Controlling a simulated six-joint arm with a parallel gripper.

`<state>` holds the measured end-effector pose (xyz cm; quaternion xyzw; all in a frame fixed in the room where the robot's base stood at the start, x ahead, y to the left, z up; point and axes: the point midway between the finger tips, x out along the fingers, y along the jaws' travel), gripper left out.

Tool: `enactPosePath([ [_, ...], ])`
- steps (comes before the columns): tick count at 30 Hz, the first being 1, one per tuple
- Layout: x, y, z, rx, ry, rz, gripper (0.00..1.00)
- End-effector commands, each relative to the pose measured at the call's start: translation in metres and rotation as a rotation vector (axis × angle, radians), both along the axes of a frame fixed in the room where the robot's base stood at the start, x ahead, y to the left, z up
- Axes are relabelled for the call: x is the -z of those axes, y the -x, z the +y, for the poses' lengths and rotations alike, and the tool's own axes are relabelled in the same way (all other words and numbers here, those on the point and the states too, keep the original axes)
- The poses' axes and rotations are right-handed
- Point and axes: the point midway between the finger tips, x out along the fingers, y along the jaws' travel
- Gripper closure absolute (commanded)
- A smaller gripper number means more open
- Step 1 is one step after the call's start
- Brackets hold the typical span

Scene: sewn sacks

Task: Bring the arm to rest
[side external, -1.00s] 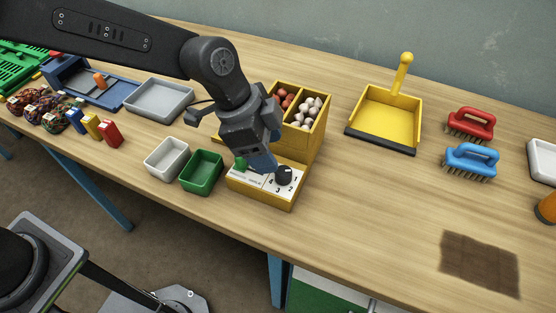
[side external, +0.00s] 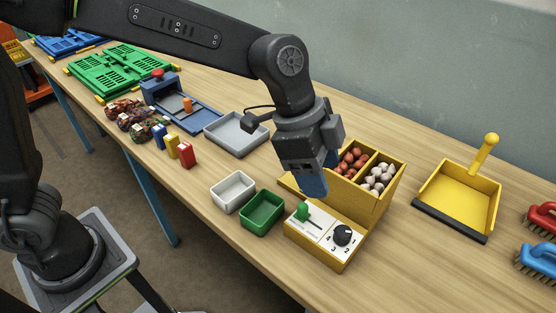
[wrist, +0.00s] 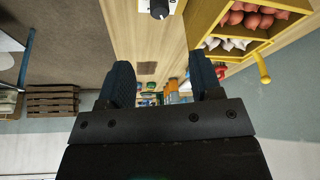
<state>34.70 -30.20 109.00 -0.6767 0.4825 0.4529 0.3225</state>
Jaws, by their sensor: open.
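My gripper (side external: 312,188) is open and empty, its blue fingers above the yellow dispenser box (side external: 348,208) and its white control panel. In the wrist view my gripper (wrist: 162,78) shows two dark fingers spread apart with nothing between them. The knob also shows at the top edge of the wrist view (wrist: 159,9).
A green bin (side external: 262,211), white bin (side external: 232,191) and grey tray (side external: 236,134) stand to the left. A yellow dustpan (side external: 458,203) lies right. Brushes (side external: 542,218) are at the right edge.

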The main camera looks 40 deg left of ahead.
Motion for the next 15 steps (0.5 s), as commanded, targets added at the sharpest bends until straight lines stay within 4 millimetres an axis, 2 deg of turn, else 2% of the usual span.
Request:
enactPosePath([
  [2, -0.006, 0.001, 0.011, -0.036, 0.001, -0.003, 0.41],
  [5, -0.021, 0.007, 0.040, -0.141, 0.001, -0.009, 0.41],
  [10, -0.046, 0.034, 0.116, -0.442, 0.004, -0.022, 0.41],
  [15, -0.052, 0.076, 0.184, -0.768, 0.017, -0.042, 0.41],
])
